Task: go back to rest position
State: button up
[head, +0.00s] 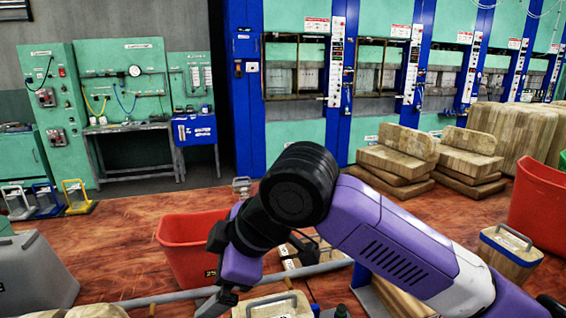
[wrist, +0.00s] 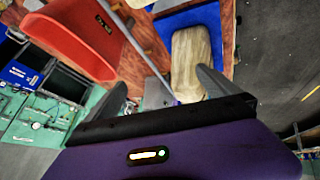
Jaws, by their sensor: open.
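My gripper (wrist: 162,90) is open in the wrist view, with its two grey fingers spread apart. I see nothing held between them. In the head view my purple arm bends down at the centre, and its gripper end is low and partly hidden by the arm. In the wrist view a rounded wooden block (wrist: 192,62) on a blue surface (wrist: 205,18) lies beyond the fingers. A red bin (head: 190,245) stands just left of the arm in the head view and also shows in the wrist view (wrist: 68,40).
Wooden blocks are stacked (head: 395,160) behind the arm. Another red bin (head: 540,205) and a handled wooden block (head: 508,250) stand at the right. A grey bin (head: 35,275) is at the left. Green and blue presses (head: 300,80) line the back.

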jog(key=a+r+m+t+y, duration=0.2)
jog(key=a+r+t+y, duration=0.1)
jog(key=a+r+y, duration=0.25)
jog(key=w+d+r+m+t+y+b, duration=0.1)
jog(key=d+r+m+t+y+b, duration=0.1)
jog(key=d+m+t+y, duration=0.25)
jog(key=s+d+f+m+t+h+b, duration=0.1)
jog(key=s+d+f+m+t+h, duration=0.1)
jog(key=d+f+m+t+h, duration=0.5)
jog(key=s+d+f+m+t+h+b, duration=0.2)
jog(key=s+d+f+m+t+h, duration=0.15)
jog(key=d+m, duration=0.4)
jog(key=s+d+f+g+h+b, duration=0.1)
jog(key=s+d+f+g+h, duration=0.1)
jog(key=s+d+f, duration=0.4)
jog(key=s+d+f+n+g+h+b, duration=0.1)
jog(key=s+d+f, duration=0.4)
jog(key=s+f, duration=0.5)
jog(key=s+d+f+g+h+b, duration=0.3)
jog(key=s+d+f, duration=0.3)
jog(key=s, duration=1)
notch_tip(320, 180, down, 3)
jog(key=shift+s+d+f+n, duration=0.1)
jog(key=shift+s+d+n, duration=0.1)
jog(key=shift+d+n, duration=0.2)
